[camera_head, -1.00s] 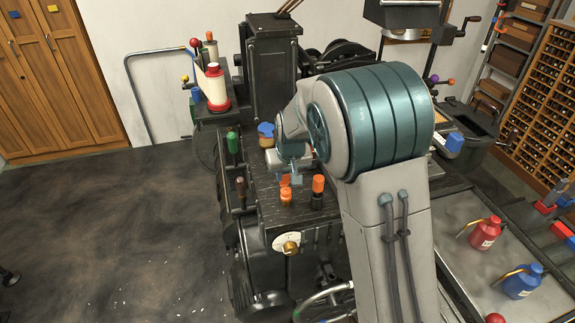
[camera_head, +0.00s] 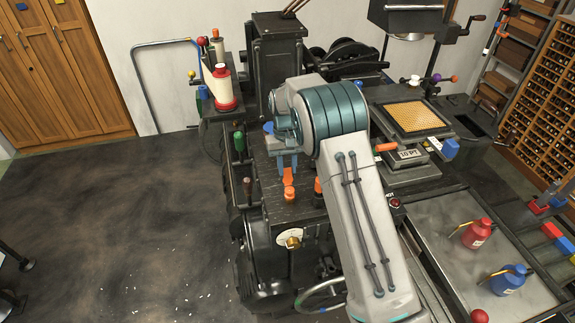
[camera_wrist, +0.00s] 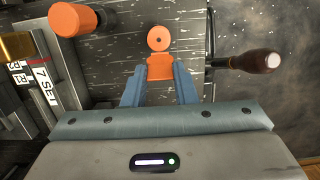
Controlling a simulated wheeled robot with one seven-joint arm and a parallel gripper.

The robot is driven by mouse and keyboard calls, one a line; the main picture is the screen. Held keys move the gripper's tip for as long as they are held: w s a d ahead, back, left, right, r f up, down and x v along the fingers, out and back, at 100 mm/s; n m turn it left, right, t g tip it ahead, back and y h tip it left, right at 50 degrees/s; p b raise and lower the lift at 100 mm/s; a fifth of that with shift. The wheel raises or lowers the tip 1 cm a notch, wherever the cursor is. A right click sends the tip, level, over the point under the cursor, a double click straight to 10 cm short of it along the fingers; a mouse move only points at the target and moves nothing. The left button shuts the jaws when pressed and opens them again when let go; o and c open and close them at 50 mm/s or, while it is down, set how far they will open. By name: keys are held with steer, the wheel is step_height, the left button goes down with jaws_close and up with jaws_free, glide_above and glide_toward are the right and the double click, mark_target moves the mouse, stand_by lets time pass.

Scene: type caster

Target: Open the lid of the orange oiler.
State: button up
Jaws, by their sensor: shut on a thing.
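The small orange oiler (camera_head: 289,194) stands on the dark top of the machine. My gripper (camera_head: 287,166) is directly above it, pointing down, with its blue fingers shut on an orange lid piece (camera_head: 287,175). In the wrist view the lid (camera_wrist: 160,68) is between the fingertips (camera_wrist: 160,77). Just beyond it shows a round orange part of the oiler (camera_wrist: 158,38) with a small dark hole. The lid appears raised above the oiler body. I cannot tell whether the two are still joined.
An orange-capped piece (camera_head: 318,186) stands close right of the oiler, large in the wrist view (camera_wrist: 72,20). A dark wooden handle (camera_head: 247,186) and a green handle (camera_head: 239,142) stand to the left. Red (camera_head: 477,233) and blue (camera_head: 509,280) cans stand on the right table.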

stand_by(0.3)
steer(key=o, duration=1)
steer(key=shift+f, duration=0.1)
step_height(320, 180, up, 14)
steer(key=w+b, duration=0.2)
steer(key=shift+w+a+f+b, duration=0.15)
steer(key=shift+a+b, duration=0.2)
steer(key=shift+a, duration=0.05)
